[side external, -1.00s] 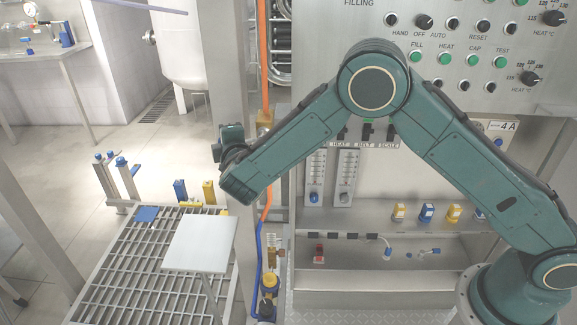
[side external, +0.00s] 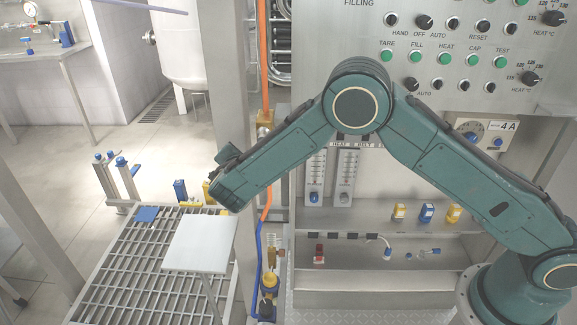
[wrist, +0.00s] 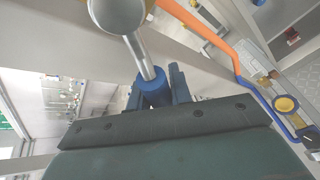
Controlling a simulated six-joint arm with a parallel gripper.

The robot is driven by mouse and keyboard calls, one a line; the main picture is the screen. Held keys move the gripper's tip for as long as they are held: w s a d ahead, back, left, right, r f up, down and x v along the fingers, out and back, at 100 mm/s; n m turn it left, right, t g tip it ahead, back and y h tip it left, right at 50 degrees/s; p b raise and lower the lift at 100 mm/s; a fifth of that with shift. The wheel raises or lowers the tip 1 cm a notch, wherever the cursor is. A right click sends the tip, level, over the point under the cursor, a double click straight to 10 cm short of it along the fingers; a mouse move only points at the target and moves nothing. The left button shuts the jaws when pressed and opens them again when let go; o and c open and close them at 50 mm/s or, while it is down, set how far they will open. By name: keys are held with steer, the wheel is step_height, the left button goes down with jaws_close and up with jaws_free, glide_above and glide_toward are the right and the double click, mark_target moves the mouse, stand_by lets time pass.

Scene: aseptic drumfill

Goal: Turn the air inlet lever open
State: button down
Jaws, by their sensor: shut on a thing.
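In the wrist view, my gripper (wrist: 155,88) is shut on the blue grip (wrist: 153,94) of a lever. A shiny metal rod (wrist: 140,58) runs from this grip to a large round metal part (wrist: 118,8) at the top edge. I take this to be the air inlet lever; no label shows. In the side external view, my wrist hangs above the grating's back right corner, beside the steel post. My arm hides the fingers and the lever there.
An orange hose (side external: 265,65) and a blue hose (side external: 258,260) run close to the right of my wrist. A steel post (side external: 234,60) stands behind it. A white plate (side external: 199,243) stands over the grating (side external: 120,275). Blue (side external: 180,190) and yellow blocks are near my wrist.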

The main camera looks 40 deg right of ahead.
steer(key=s+d+f+n+g+h, duration=0.2)
steer(key=s+d+n+g+h, duration=0.1)
steer(key=s+d+n, duration=0.1)
steer(key=shift+n, duration=0.7)
steer(key=shift+s+d, duration=0.1)
steer(key=c, duration=1.3)
jaws_free()
steer(key=v, duration=1.4)
